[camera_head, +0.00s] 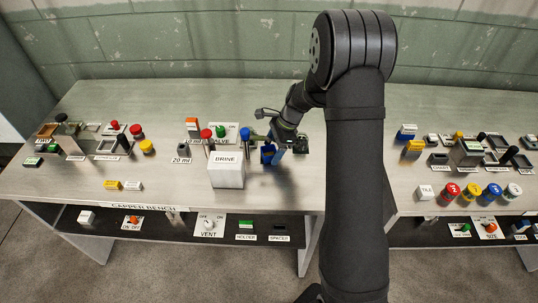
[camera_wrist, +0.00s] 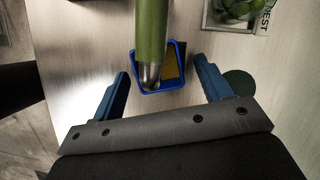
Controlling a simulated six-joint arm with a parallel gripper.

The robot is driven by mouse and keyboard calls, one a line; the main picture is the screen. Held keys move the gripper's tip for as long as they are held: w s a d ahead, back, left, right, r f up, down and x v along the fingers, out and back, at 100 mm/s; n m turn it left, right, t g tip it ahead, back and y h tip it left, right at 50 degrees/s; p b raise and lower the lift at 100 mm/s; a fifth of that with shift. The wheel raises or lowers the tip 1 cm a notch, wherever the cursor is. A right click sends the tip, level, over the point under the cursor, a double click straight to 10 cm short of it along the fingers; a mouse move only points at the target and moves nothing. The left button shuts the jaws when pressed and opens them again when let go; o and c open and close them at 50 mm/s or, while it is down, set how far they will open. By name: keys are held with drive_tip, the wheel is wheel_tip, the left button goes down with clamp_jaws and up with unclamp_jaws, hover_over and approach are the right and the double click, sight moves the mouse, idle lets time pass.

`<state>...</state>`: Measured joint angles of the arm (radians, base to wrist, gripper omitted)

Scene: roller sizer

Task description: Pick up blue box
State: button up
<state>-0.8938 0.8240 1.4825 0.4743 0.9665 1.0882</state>
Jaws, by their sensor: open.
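A small open blue box (camera_wrist: 183,62) stands on the bench and shows in the wrist view between the two blue fingers of my gripper (camera_wrist: 161,68). There is a gap on each side of the box. A green cylinder with a silver tip (camera_wrist: 150,40) covers its left part. A dull yellow-brown patch shows inside the box. In the head view my gripper (camera_head: 279,150) points down near the middle of the bench, and its fingers partly hide the blue box (camera_head: 267,154). My gripper is open and holds nothing.
A white block marked BRINE (camera_head: 227,170) stands just left of my gripper. A blue-topped knob (camera_head: 245,135) is close behind it. A clear container with green contents (camera_wrist: 236,12) is at the upper right of the wrist view. The bench front right of BRINE is clear.

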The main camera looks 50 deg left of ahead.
drive_tip(key=shift+s+f, duration=0.1)
drive_tip(key=shift+f, duration=0.25)
drive_tip(key=c, duration=1.1)
drive_tip(key=shift+r, duration=0.1)
